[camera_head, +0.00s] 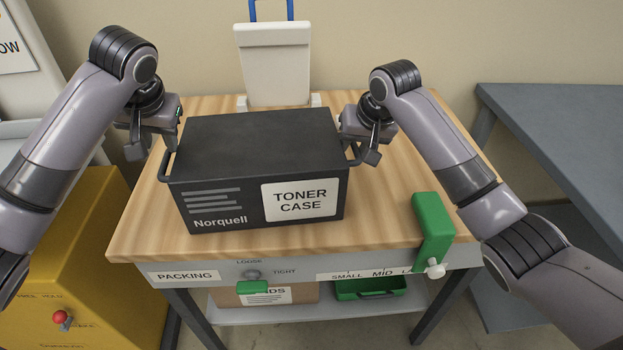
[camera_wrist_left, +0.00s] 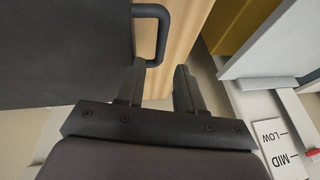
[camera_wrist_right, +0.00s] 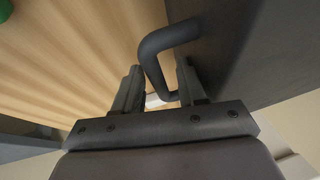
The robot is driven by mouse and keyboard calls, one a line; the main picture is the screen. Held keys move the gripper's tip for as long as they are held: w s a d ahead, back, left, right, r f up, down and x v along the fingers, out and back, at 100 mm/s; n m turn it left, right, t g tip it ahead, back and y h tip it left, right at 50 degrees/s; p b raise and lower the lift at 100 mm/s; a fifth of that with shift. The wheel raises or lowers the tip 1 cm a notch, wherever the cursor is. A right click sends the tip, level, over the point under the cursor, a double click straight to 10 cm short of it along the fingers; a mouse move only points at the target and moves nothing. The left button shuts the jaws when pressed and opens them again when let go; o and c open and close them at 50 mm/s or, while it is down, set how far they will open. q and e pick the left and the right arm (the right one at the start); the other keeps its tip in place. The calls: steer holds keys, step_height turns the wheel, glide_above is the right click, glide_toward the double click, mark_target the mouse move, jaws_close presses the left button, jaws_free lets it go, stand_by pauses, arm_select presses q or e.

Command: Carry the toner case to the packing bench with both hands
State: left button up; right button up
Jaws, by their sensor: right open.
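The black toner case (camera_head: 255,155) sits on the wooden top of the packing bench (camera_head: 140,235), its white label facing me. It has a bar handle at each end. My left gripper (camera_head: 152,148) is open and empty beside the left handle (camera_head: 168,164). In the left wrist view this handle (camera_wrist_left: 161,35) lies ahead of the inner finger, not between the fingers (camera_wrist_left: 160,85). My right gripper (camera_head: 364,153) is open at the right handle (camera_head: 355,156). In the right wrist view that handle (camera_wrist_right: 158,65) reaches between the open fingers (camera_wrist_right: 158,85).
A white device (camera_head: 273,60) with blue bars stands behind the case. A green dispenser (camera_head: 433,230) sits at the bench's front right corner. A yellow cabinet (camera_head: 75,260) is at the left, a grey table (camera_head: 560,125) at the right. Bare wood lies in front of the case.

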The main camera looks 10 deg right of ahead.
steer(key=shift+r, duration=0.1)
steer(key=shift+s+r, duration=0.1)
steer(key=shift+r, duration=0.1)
arm_select(q)
steer(key=shift+v, duration=0.8)
arm_select(e)
steer(key=v, duration=1.1)
steer(key=shift+r, duration=0.2)
arm_select(q)
steer(key=shift+s, duration=0.15)
arm_select(e)
steer(key=shift+s, duration=0.2)
